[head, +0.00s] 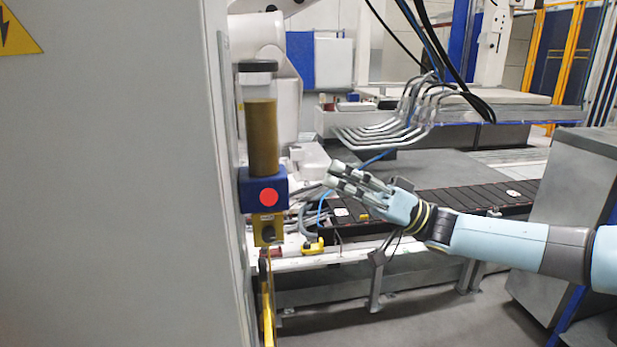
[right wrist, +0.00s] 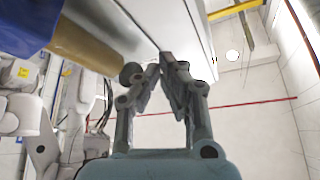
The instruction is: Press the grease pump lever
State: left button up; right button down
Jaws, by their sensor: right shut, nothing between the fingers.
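The grease pump is mounted on the edge of a grey cabinet, with a brown-filled clear reservoir (head: 262,135) above a blue block (head: 245,190) with a red disc (head: 268,196). Below is a brass-coloured body (head: 268,220) with a dark round knob. A thin yellow bar (head: 268,325) hangs under it; I cannot tell for sure if it is the lever. My right gripper (head: 331,174) is shut and empty, right of the blue block and apart from it. My left gripper is not in view.
The large grey cabinet (head: 110,180) fills the left side. Behind my right gripper runs a black-topped conveyor (head: 470,199) on a pale frame. Bent metal tubes (head: 385,135) and hanging cables stand further back. A grey box (head: 570,185) is at the right.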

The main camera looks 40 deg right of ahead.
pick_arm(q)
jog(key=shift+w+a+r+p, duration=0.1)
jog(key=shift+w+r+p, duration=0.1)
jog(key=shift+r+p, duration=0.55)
pick_arm(e)
jog(key=w+a, duration=0.5)
jog(key=a, duration=0.2)
jog(key=shift+a+r, duration=0.15)
jog(key=shift+r, duration=0.25)
pick_arm(q)
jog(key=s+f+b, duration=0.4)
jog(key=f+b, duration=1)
jog(key=b, duration=0.1)
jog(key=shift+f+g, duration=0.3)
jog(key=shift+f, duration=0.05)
pick_arm(e)
notch_tip(320, 180, down, 11)
jog(key=s+a+n+g+y, duration=0.1)
jog(key=n+g+y, duration=0.4)
jog(key=n, duration=0.6)
jog(key=shift+s+a+n+g, duration=0.3)
jog(key=shift+s+g, duration=0.2)
jog(key=shift+s, duration=0.35)
jog(key=shift+r, duration=0.1)
